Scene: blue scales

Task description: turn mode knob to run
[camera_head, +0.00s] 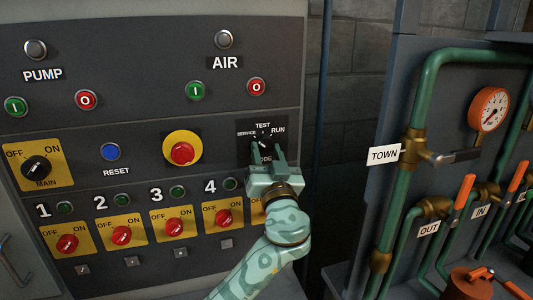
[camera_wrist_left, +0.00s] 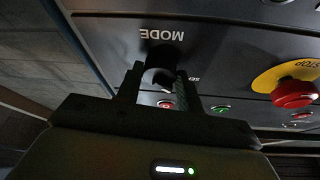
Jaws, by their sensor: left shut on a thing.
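The black mode knob (camera_head: 263,144) is on the upper right of the dark control panel, below the labels SERVICE, TEST and RUN. My left gripper (camera_head: 267,153) reaches up to it from below, its fingers on either side, and hides part of the knob and of the MODE label. In the left wrist view the dark knob (camera_wrist_left: 160,66) sits between the two fingers of my left gripper (camera_wrist_left: 159,77), which is shut on it. The MODE label there is upside down. I cannot clearly tell which position the knob points to. My right gripper is out of view.
A yellow-ringed red stop button (camera_head: 182,152) is left of the knob. A row of red OFF/ON switches (camera_head: 121,235) runs below, partly behind my arm. Green pipes (camera_head: 403,190) with a gauge (camera_head: 488,109) and orange-handled valves stand right of the panel.

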